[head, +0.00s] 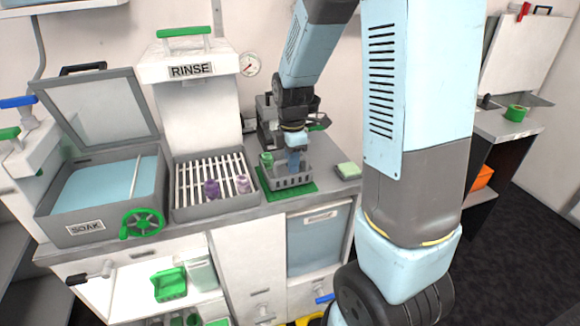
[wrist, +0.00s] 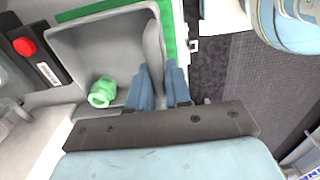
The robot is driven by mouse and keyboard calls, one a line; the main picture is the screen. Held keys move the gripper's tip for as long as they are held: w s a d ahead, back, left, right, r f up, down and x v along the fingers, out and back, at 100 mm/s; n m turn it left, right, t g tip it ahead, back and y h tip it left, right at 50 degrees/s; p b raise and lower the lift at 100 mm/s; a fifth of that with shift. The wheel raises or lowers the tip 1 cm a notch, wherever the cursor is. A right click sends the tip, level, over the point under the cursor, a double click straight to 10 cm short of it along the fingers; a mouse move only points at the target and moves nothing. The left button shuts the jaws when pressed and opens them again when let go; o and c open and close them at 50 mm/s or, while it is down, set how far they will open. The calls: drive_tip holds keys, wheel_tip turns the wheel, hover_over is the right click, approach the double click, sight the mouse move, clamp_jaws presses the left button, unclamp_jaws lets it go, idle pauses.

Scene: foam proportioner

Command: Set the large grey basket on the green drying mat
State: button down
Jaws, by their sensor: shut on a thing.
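The large grey basket (head: 290,182) is over the green drying mat (head: 285,196) on the counter, with green showing around its edges. It looks level; I cannot tell whether its base touches the mat. A green fitting (head: 266,159) lies inside it. In the wrist view, the basket (wrist: 85,50) fills the upper left, with the green fitting (wrist: 103,92) near its lower wall and the mat (wrist: 172,30) along its right side. My gripper (head: 295,168) points down at the basket; its blue fingers (wrist: 160,85) are shut on the basket's side wall.
Left of the basket is the rinse rack (head: 213,183) with two purple fittings on it. The soak basin (head: 100,195) with its lid up stands further left. A green and pale sponge (head: 348,170) lies right of the mat. A dark machine (head: 268,120) stands behind.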

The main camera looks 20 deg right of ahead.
drive_tip(key=shift+f, duration=0.85)
drive_tip(key=c, duration=1.1)
unclamp_jaws()
drive_tip(key=shift+o, duration=0.2)
